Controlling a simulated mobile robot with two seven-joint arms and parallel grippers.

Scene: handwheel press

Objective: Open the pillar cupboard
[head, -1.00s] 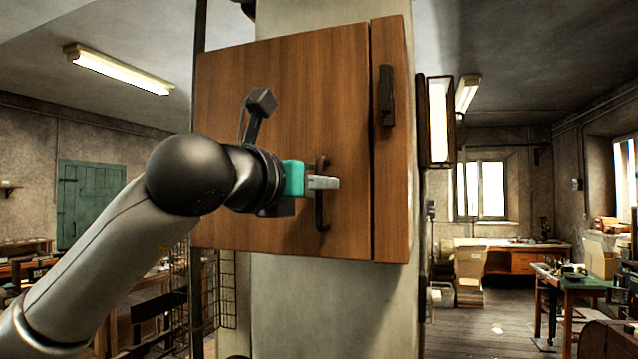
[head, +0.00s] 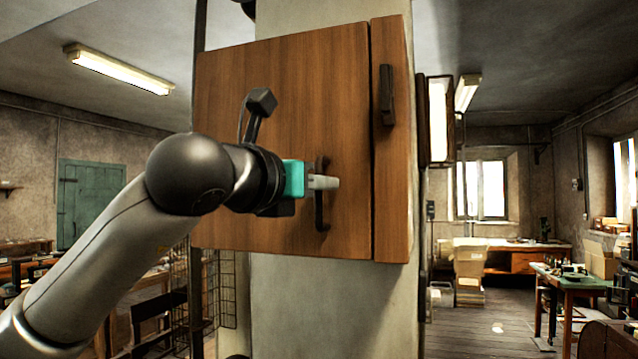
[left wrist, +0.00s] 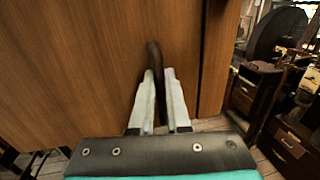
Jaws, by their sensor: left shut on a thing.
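The pillar cupboard (head: 290,100) is a brown wooden box on the pale pillar (head: 310,300) in the head view. Its wide door shows a dark vertical bar handle (head: 321,218) low near its right edge. A narrow gap separates the door from the side strip, which carries a dark latch-like piece (head: 387,95). My left gripper (head: 325,182) is at the door handle. In the left wrist view its two pale fingers (left wrist: 160,103) stand on either side of the dark handle (left wrist: 154,62) and are shut on it. The door looks closed. My right gripper is not in view.
A lit wall lamp (head: 440,120) is fixed right of the cupboard. A wire rack (head: 220,290) stands below left. Benches, boxes and a green-topped table (head: 570,280) are farther back on the right. A green door (head: 90,200) is at the far left.

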